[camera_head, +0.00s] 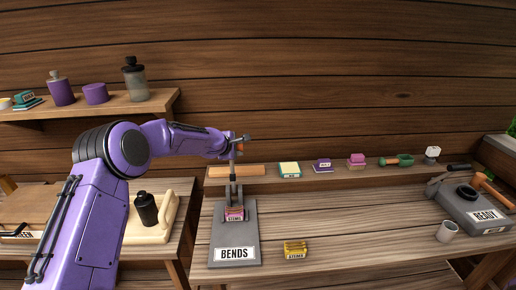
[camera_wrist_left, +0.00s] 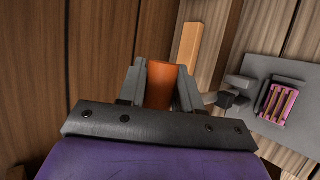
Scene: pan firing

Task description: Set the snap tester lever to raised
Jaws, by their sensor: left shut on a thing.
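The snap tester (camera_head: 233,236) is a grey base with a "BENDS" label, standing on the bench left of centre. Its lever (camera_head: 233,172) stands about upright from the base's far end. My left gripper (camera_head: 240,143) is at the lever's top, shut on the orange lever handle. In the left wrist view the orange handle (camera_wrist_left: 162,84) sits between the two grey fingers. A pink "STEMS" bundle (camera_head: 234,214) lies on the tester's base and also shows in the wrist view (camera_wrist_left: 278,104). My right gripper is not in view.
A yellow "STEMS" bundle (camera_head: 295,249) lies right of the tester. A narrow back ledge holds several small items. A grey "READY" device (camera_head: 470,208) and a grey cup (camera_head: 447,231) stand at the right. A dark bottle (camera_head: 146,209) stands left. The bench's middle right is clear.

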